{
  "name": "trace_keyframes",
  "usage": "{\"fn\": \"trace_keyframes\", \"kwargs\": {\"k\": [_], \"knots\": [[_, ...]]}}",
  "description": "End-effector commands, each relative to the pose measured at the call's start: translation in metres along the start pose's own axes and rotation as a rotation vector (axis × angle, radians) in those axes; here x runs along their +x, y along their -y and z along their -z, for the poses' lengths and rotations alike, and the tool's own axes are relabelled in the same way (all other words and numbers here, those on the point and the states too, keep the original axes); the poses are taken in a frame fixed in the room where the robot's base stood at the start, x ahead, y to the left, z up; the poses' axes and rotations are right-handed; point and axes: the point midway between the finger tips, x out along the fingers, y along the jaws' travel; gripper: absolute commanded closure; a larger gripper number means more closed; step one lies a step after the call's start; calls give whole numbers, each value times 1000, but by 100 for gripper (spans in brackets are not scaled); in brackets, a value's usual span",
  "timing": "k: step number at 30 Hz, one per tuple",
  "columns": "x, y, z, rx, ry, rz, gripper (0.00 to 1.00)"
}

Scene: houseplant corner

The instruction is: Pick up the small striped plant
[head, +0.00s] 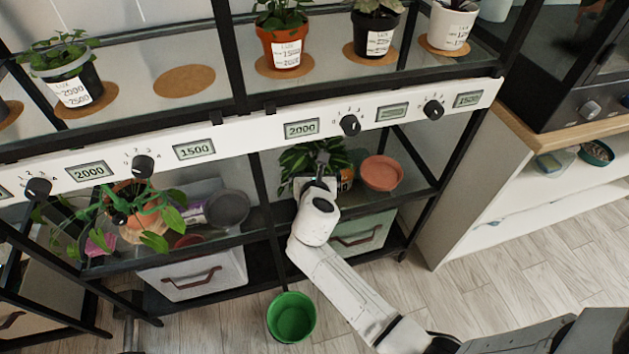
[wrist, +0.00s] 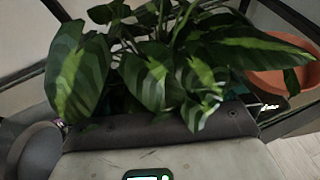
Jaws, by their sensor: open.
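The striped plant (head: 296,158) has dark green leaves with lighter bands. It stands on the lower shelf, right of the middle post, in the head view. My gripper (head: 322,162) is open and reaches in at this plant, overlapping its leaves in the head view. In the wrist view the striped leaves (wrist: 150,75) fill the upper middle, directly in front of my gripper's grey and dark housing. The leaves cover the fingertips there, and I cannot tell whether anything lies between them.
A terracotta dish (head: 381,173) sits right of the plant, and a dark round dish (head: 228,208) left of it. A trailing plant (head: 150,215) stands farther left. The shelf's white control rail (head: 250,133) runs above my gripper. A green bucket (head: 291,316) is on the floor.

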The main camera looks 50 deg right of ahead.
Motion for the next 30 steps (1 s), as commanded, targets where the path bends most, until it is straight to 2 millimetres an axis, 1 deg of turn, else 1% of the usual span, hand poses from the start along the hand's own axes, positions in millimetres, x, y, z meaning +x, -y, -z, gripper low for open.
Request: {"fn": "trace_keyframes", "kwargs": {"k": [2, 15, 17, 25, 30], "knots": [[0, 0, 0, 0, 0, 0, 2], [-1, 0, 0, 0, 0, 0, 44], [-1, 0, 0, 0, 0, 0, 49], [-1, 0, -2, 0, 1, 0, 49], [-6, 0, -13, 0, 2, 0, 49]]}}
